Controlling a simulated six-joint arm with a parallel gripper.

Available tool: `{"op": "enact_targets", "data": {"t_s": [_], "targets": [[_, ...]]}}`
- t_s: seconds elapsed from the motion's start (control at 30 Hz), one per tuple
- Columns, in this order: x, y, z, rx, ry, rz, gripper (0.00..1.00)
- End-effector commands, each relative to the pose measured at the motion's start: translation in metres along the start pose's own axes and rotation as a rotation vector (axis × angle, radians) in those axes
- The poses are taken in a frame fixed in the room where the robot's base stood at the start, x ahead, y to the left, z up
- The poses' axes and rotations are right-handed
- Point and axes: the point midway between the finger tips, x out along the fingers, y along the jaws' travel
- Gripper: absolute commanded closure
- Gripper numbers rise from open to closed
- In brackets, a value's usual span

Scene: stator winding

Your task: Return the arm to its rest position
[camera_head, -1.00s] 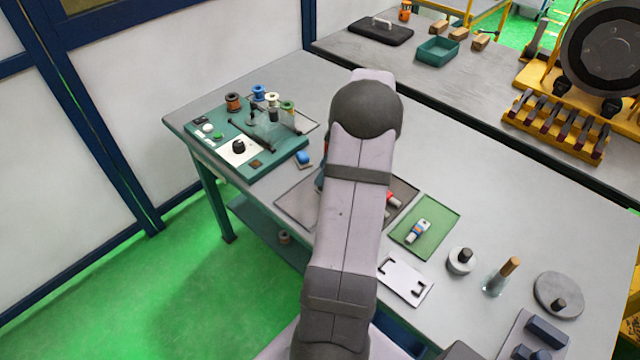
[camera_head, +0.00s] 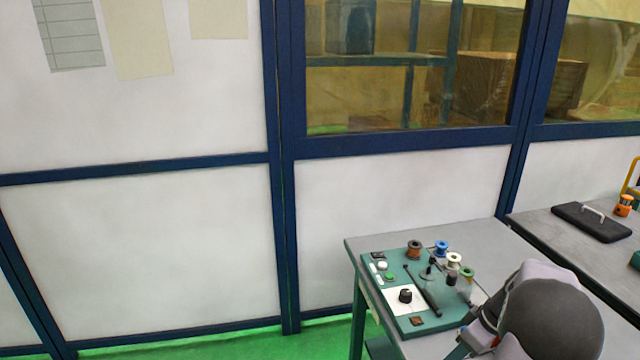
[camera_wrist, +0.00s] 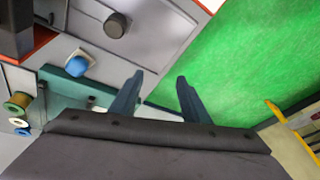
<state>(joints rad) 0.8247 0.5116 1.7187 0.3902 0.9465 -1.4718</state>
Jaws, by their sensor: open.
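My gripper (camera_wrist: 160,76) shows in the wrist view with its two dark blue fingers apart and nothing between them. It hangs above the zone where the grey table meets the green floor. In the head view my arm fills the lower right corner, with its dark rounded joint in front. The gripper's fingers cannot be made out there.
The winding board (camera_head: 405,285) with several wire spools stands on the grey table (camera_head: 365,245). A black case (camera_head: 592,222) lies on the far bench. In the wrist view, a blue-and-white part (camera_wrist: 77,65) and a dark knob (camera_wrist: 115,25) are left of the fingers. Green floor (camera_wrist: 245,60) is clear.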

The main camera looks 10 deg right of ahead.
Motion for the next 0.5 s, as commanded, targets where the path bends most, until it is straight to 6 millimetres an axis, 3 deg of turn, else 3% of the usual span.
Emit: {"op": "enact_targets", "data": {"t_s": [0.1, 0.2, 0.4, 0.5], "targets": [[0.007, -0.064, -0.027, 0.063, -0.075, -0.016, 0.58], [0.013, -0.118, -0.037, 0.135, -0.138, -0.008, 0.58], [0.020, -0.214, -0.028, 0.260, -0.231, 0.053, 0.58], [0.023, -0.248, -0.014, 0.310, -0.255, 0.089, 0.58]]}}
